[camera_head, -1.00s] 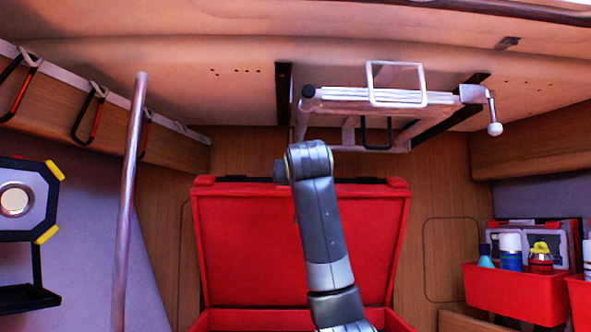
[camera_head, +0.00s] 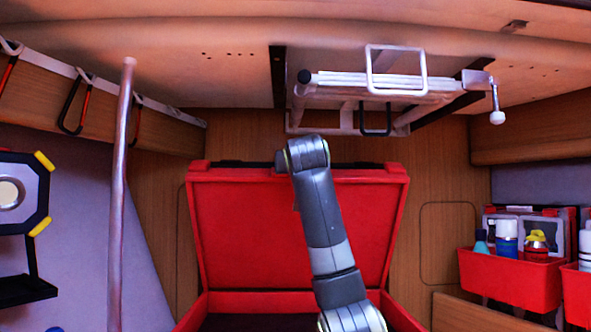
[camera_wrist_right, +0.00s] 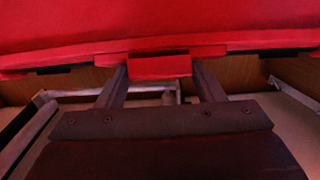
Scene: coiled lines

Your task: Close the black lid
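A red box (camera_head: 202,309) stands low in the middle of the head view with its lid raised. The lid (camera_head: 240,230) shows a red inner face with a raised red rim and stands nearly upright; I see no black lid face. My right arm rises in front of it, and its far end and gripper are hidden in the head view. In the right wrist view my right gripper (camera_wrist_right: 162,85) is open, its two fingers on either side of a red tab (camera_wrist_right: 160,66) on the red lid's edge. My left gripper is not in view.
A white folding metal frame (camera_head: 370,85) hangs above the box. A metal pole (camera_head: 119,200) stands at the left. A red bin (camera_head: 510,281) with bottles is at the right. A wooden wall (camera_head: 450,220) is behind the lid.

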